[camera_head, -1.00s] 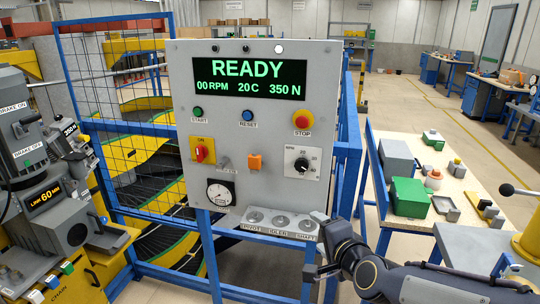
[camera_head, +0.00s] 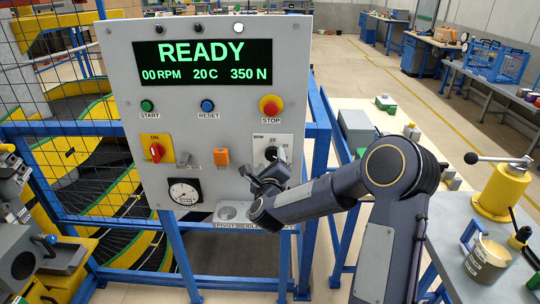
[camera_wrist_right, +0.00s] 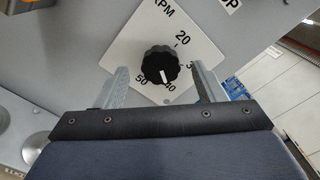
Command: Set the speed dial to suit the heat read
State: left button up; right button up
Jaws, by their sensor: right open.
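The grey control panel (camera_head: 120,95) bears a display (camera_head: 203,62) reading READY, 00 RPM, 20 C and 350 N. The speed dial (camera_wrist_right: 160,65) is a black ribbed knob on a white RPM plate marked 20 to 50. Its white pointer line points down, close to the 40. In the head view the dial (camera_head: 271,154) is partly hidden by my right gripper (camera_head: 268,174). In the wrist view the right gripper (camera_wrist_right: 160,88) is open, one finger on each side of the knob, with visible gaps. My left gripper is not in view.
A bench with a yellow post (camera_head: 500,195) stands right.

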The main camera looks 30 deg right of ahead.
jog(key=shift+x, duration=0.8)
jog(key=shift+s, duration=0.1)
jog(key=c, duration=1)
jog(key=shift+o, duration=0.2)
jog(key=shift+f+n+b, duration=0.15)
jog(key=shift+n+b, duration=0.15)
jog(key=shift+b, duration=0.3)
jog(key=n+b, duration=0.4)
jog(key=shift+a+f, duration=0.1)
jog(key=n+b, duration=0.2)
jog(key=n, duration=0.1)
jog(key=shift+n+b, duration=0.55)
jog(key=shift+n, duration=1.45)
